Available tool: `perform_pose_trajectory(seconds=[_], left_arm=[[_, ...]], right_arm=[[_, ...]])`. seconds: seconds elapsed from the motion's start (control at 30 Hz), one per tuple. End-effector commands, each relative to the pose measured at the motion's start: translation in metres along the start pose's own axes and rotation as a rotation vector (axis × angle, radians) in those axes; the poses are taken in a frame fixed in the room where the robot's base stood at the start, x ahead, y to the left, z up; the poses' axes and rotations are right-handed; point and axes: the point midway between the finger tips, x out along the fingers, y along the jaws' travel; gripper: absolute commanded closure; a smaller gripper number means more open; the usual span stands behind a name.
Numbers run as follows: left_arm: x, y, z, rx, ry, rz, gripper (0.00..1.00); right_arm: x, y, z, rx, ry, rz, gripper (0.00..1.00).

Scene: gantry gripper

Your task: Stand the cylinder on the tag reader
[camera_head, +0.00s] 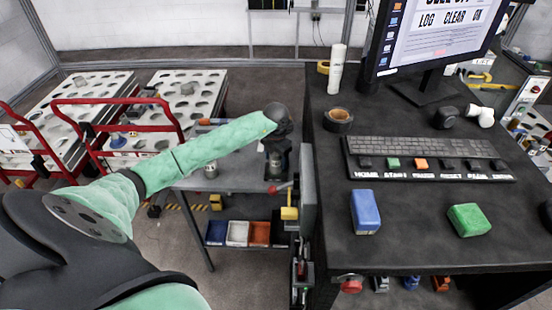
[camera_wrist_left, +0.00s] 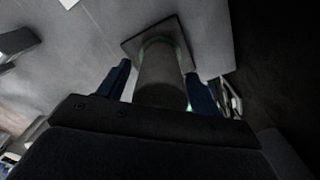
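The grey cylinder (camera_wrist_left: 160,80) shows in the left wrist view between the two blue fingers of my left gripper (camera_wrist_left: 160,78). A narrow gap shows beside it, so the fingers look open around it. Its far end meets the dark square tag reader (camera_wrist_left: 138,43), where a green glow rings it. It looks upright on the reader, though I cannot tell if it bears fully on it. In the head view my left gripper (camera_head: 277,168) points down over the grey side table; cylinder and reader are hard to make out there. My right gripper is not in view.
The side table (camera_head: 232,172) has colored bins (camera_head: 237,232) below it. A black desk (camera_head: 400,230) stands to the right with a keyboard (camera_head: 425,145), blue block (camera_head: 365,212), green block (camera_head: 468,219), tape roll (camera_head: 338,120) and monitor (camera_head: 430,40). Red-railed carts (camera_head: 115,105) stand left.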

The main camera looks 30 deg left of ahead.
Motion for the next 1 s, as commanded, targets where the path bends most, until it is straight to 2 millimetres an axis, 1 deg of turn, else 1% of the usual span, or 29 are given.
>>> perform_pose_trajectory(seconds=[0.4,0.53,0.57,0.6,0.67,0.87,1.0], left_arm=[[-0.003,0.0,0.0,0.0,0.0,-0.001,0.33],[-0.009,0.001,0.001,0.0,-0.002,0.001,0.33],[-0.011,0.001,0.001,0.0,-0.002,0.001,0.33],[-0.015,0.0,0.001,0.001,-0.003,0.001,0.33],[-0.023,0.0,0.001,0.001,-0.003,0.001,0.33],[-0.048,0.0,0.001,0.001,-0.003,0.001,0.33],[-0.068,0.001,0.001,0.0,-0.004,0.002,0.33]], right_arm=[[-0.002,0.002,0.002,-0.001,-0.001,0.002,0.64],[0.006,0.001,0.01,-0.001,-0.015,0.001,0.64],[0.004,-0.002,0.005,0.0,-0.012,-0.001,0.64],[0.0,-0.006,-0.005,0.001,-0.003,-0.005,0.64],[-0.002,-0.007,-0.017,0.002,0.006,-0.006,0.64],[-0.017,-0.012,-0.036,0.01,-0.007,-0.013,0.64],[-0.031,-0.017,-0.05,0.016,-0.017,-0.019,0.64]])
